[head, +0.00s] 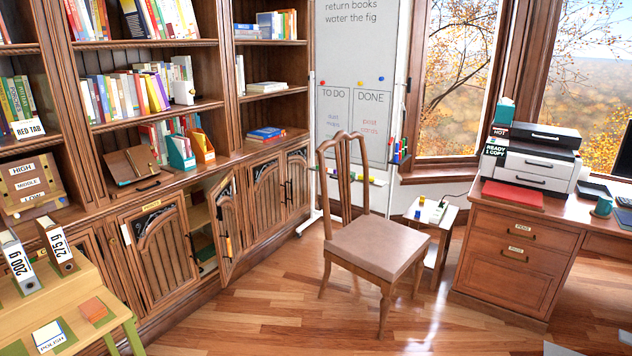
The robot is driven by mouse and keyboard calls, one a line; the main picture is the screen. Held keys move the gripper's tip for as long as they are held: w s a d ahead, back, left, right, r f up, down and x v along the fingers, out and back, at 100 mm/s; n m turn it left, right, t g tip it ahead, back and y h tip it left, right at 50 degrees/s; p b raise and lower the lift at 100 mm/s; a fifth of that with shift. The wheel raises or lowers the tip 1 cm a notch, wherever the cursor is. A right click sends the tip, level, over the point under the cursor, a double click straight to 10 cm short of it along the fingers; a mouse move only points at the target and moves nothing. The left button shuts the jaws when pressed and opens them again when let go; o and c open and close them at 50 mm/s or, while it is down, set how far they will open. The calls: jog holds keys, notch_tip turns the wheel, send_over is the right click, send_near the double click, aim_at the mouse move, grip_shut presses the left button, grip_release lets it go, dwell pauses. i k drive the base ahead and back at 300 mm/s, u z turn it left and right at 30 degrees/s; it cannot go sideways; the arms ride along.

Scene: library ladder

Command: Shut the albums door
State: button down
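One door (229,222) of the lower bookcase cabinet stands open, swung out into the room in the head view. It is brown slatted wood with an arched panel. Its label is too small to read, so I cannot confirm that it says albums. The cabinet opening (199,218) to its left shows a shelf and a few items inside. The neighbouring slatted door (160,258) on the left appears closed, and the doors (268,197) to the right also look closed. My gripper is not in view.
A wooden chair (375,247) stands on the floor to the right of the open door. Clear wood floor (262,315) lies in front of the cabinet. A green-legged table (75,318) fills the lower left. A desk (512,262) stands at right.

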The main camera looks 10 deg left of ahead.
aim_at(232, 228)
jog(key=i, duration=1.95)
jog(key=z, duration=1.05)
jog(key=k, duration=0.2)
jog(key=u, duration=3.7)
